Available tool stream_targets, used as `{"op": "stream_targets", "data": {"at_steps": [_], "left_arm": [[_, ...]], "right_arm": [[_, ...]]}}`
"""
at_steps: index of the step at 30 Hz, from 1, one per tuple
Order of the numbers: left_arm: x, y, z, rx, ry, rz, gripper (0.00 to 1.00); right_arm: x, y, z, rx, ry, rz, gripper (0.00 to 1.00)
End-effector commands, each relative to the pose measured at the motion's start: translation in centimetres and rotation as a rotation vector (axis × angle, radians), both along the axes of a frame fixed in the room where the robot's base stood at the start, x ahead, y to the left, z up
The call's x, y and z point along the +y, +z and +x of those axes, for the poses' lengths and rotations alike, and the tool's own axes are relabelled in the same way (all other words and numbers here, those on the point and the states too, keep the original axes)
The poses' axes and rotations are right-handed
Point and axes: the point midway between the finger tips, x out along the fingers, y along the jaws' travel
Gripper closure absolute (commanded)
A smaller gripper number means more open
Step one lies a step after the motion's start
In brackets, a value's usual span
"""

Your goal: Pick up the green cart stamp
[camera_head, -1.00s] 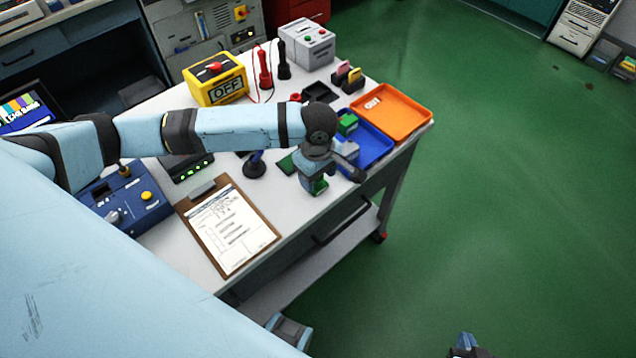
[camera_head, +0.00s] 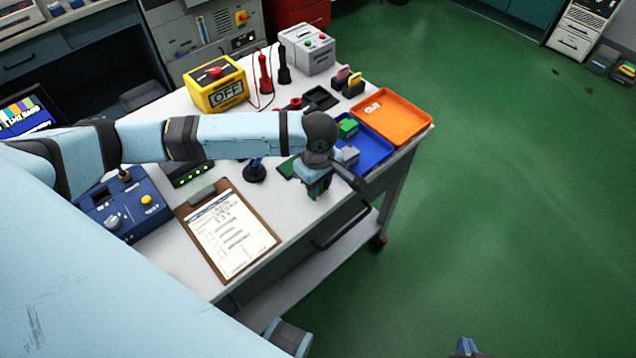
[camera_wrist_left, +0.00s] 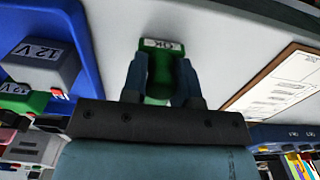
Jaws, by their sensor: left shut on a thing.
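The green cart stamp (camera_wrist_left: 160,62) is between the two fingers of my left gripper (camera_wrist_left: 162,85) in the left wrist view, its pale "OK" label facing the camera. The fingers are shut on it. In the head view my left gripper (camera_head: 317,187) is at the front edge of the white cart top, with a little of the green stamp showing between the fingers. I cannot tell whether the stamp touches the cart top. Only a small tip of what looks like my right gripper (camera_head: 466,347) shows at the bottom edge; its fingers cannot be made out.
A blue tray (camera_head: 378,158) with green and grey blocks and an orange tray (camera_head: 411,120) lie right of my left gripper. A clipboard (camera_head: 272,240), a blue control box (camera_head: 150,222) and a yellow "OFF" meter (camera_head: 205,92) are on the cart. Open green floor lies to the right.

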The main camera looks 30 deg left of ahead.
Motion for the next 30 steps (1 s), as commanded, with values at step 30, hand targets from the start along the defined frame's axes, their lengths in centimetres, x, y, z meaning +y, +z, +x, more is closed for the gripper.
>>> {"op": "stream_targets", "data": {"at_steps": [30], "left_arm": [[0.0, 19.1, 0.1, -0.003, 0.001, -0.001, 0.97]], "right_arm": [[-0.2, 1.6, -0.1, -0.017, 0.008, -0.016, 1.00]]}}
